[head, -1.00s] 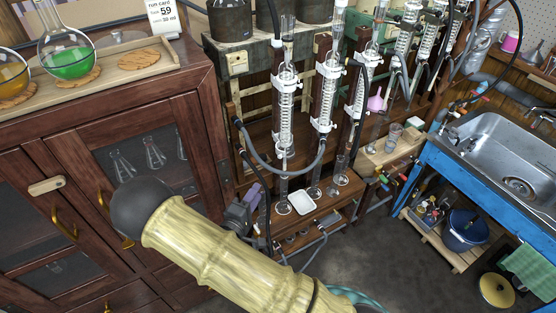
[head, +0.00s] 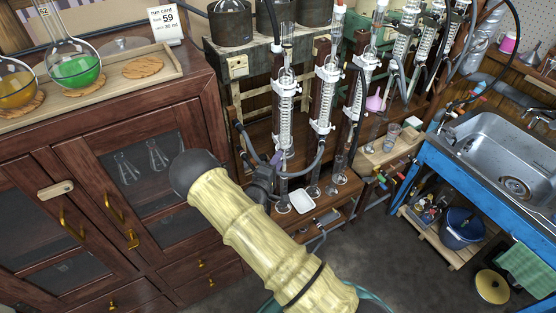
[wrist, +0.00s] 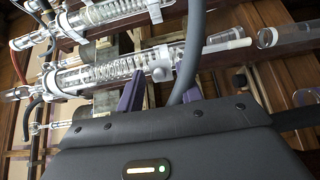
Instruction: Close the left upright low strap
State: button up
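The left upright (head: 274,130) is a dark wooden post carrying a coiled glass condenser (head: 285,100) at the left end of the rig. In the wrist view the condenser (wrist: 100,77) runs across the upper middle, with a white low strap (wrist: 160,63) around it and a round knob on the strap. My gripper (wrist: 161,92) is open, its two purple fingers apart below the strap, one on each side of it. I cannot tell whether they touch it. In the head view my gripper (head: 276,160) is at the condenser's lower end and partly hides the strap there.
A grey hose (wrist: 192,50) loops close by the right finger. More uprights with condensers (head: 323,95) stand to the right. A white tray (head: 301,201) lies on the low shelf beneath. A wooden cabinet (head: 150,180) is at the left, a sink (head: 490,150) at the right.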

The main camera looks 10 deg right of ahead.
jog(key=shift+w+d, duration=0.1)
jog(key=shift+w, duration=0.05)
jog(key=shift+c, duration=0.3)
jog(key=c, duration=0.7)
